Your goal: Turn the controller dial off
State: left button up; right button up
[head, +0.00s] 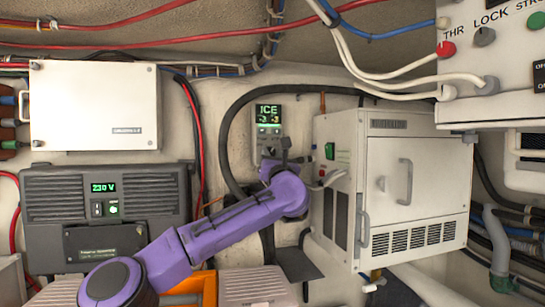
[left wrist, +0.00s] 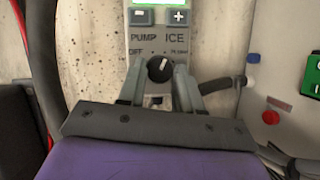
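The controller (head: 268,117) is a grey wall box with a lit green screen reading ICE in the head view. Its round black dial (left wrist: 160,68) shows in the left wrist view below the PUMP and ICE labels. The OFF mark is at its upper left. The dial's white pointer line tilts up and slightly right, away from OFF. My left gripper (left wrist: 161,80) has one finger on each side of the dial, and the fingertips appear to touch its edges. In the head view my arm hides the controller's lower part. My right gripper is not in view.
A white cabinet (head: 391,190) with a handled door stands right of the controller. A dark inverter box (head: 103,205) with a 230 V display and a white box (head: 94,105) are left. A thick black hose (head: 227,130) curves around the controller. An overhead panel (head: 500,50) hangs at top right.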

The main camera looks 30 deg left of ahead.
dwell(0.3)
